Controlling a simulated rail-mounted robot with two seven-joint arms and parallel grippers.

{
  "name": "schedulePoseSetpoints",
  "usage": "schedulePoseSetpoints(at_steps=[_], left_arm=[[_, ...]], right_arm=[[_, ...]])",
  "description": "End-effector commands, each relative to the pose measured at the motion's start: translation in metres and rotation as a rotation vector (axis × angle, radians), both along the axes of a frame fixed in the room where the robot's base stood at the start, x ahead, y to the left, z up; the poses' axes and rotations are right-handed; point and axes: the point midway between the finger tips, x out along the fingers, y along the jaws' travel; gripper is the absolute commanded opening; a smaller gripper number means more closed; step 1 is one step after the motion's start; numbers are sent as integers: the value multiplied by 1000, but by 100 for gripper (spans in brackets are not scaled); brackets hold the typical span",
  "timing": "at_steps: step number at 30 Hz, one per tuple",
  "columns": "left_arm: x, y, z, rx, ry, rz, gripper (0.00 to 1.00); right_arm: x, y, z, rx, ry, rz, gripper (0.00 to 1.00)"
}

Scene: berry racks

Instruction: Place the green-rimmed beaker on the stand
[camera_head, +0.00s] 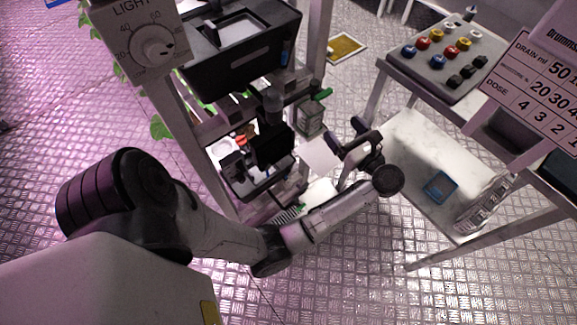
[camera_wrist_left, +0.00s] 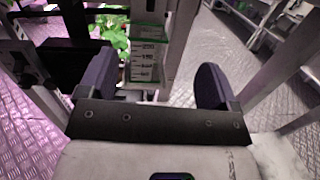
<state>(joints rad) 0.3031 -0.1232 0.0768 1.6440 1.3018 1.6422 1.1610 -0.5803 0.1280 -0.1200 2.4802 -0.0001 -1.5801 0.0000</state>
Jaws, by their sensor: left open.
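The green-rimmed beaker (camera_head: 309,117) stands upright at the right side of the rack, with a green edge at its top. In the left wrist view the clear beaker (camera_wrist_left: 147,62) with green bands and dark graduation marks shows ahead, between the lines of my fingers. My left gripper (camera_head: 347,134) is open and empty, just right of the beaker in the head view. Its two dark fingers (camera_wrist_left: 155,85) are spread wide in the wrist view, with no visible contact. I cannot tell which part is the stand. My right gripper is out of view.
The rack's upright post (camera_wrist_left: 180,45) is close to the beaker's right in the wrist view. A dark rack tray (camera_head: 240,70) is above. On the right, a cart has a white lower shelf (camera_head: 415,150) holding a blue square dish (camera_head: 440,187), and a button panel (camera_head: 445,58).

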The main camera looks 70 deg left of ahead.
Motion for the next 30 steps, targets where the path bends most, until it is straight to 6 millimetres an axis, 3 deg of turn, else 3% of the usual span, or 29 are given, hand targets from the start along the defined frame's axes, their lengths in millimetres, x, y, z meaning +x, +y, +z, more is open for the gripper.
schedulePoseSetpoints(at_steps=[4, 7, 10, 14, 17, 23, 27, 30], left_arm=[[8, 1, 24, 217, 173, -196, 85], [17, -12, 42, 418, 351, -348, 85], [25, -36, 54, 626, 551, -482, 85], [31, -78, 52, 902, 835, -632, 85], [30, -111, 38, 1117, 1065, -726, 85], [4, -169, -18, 1545, 1545, -880, 85], [-35, -191, -69, 1839, 1885, -972, 85], [-72, -195, -103, 2037, 2120, -1039, 85]], right_arm=[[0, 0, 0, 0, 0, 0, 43], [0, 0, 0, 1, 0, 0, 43], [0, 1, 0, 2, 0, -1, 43], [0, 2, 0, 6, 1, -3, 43], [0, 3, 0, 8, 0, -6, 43], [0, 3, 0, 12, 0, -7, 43], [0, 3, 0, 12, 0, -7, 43], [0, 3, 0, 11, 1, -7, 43]])
